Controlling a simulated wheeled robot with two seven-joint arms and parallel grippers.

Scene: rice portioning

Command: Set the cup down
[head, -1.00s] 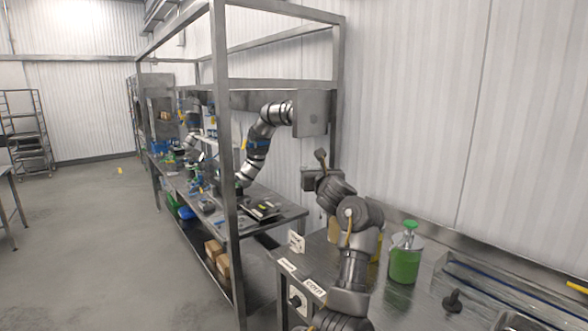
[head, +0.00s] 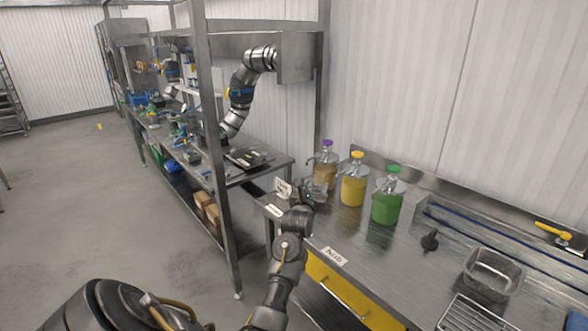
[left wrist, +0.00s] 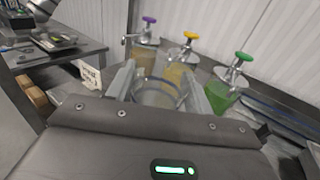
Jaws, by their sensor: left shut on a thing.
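My left gripper (head: 308,196) is at the left end of the steel counter, in front of the purple-topped dispenser. In the left wrist view its two fingers close on either side of a clear cup (left wrist: 157,97), which looks empty. The cup's rim shows between the fingers, roughly upright; its base is hidden behind the gripper body, so I cannot tell whether it touches the counter. In the head view the cup is too small and see-through to make out well. My right gripper is not in view.
Purple-topped (head: 324,170), yellow-topped (head: 353,185) and green-topped (head: 389,200) dispensers stand in a row along the back. A small white sign (head: 283,187) stands left of the gripper. A metal pan (head: 490,273) and a black knob-like object (head: 430,241) are further right. The counter (head: 375,255) between is bare.

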